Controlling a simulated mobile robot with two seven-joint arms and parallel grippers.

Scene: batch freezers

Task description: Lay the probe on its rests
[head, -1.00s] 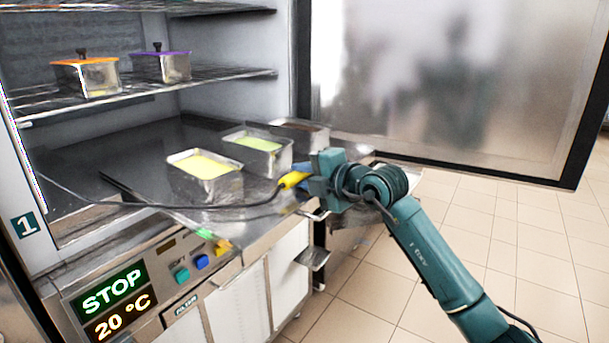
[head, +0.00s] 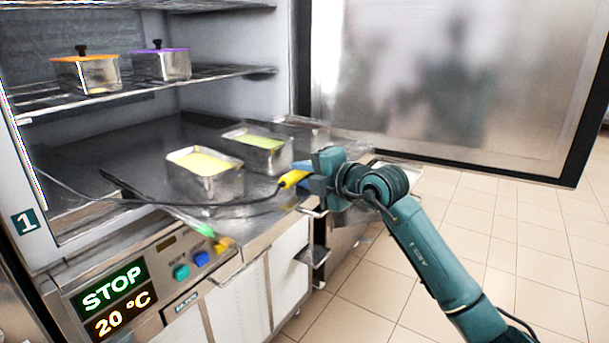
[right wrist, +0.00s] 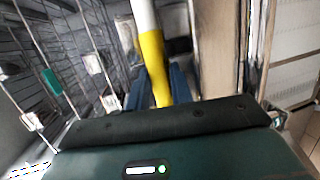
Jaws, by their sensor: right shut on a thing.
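The probe (head: 293,179) has a yellow handle and a black cable that runs left across the counter. My right gripper (head: 308,178) is shut on it, above the counter's front right edge. In the right wrist view the probe's yellow and white shaft (right wrist: 152,62) stands between the blue fingers of my right gripper (right wrist: 158,85). I cannot make out which part is the probe's rests. My left gripper is not in view.
Two open metal tubs, one pale yellow (head: 206,188) and one green (head: 257,162), stand on the counter (head: 130,160) left of my gripper. Lidded tubs (head: 88,73) are on the shelf. The large door (head: 450,90) stands open behind.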

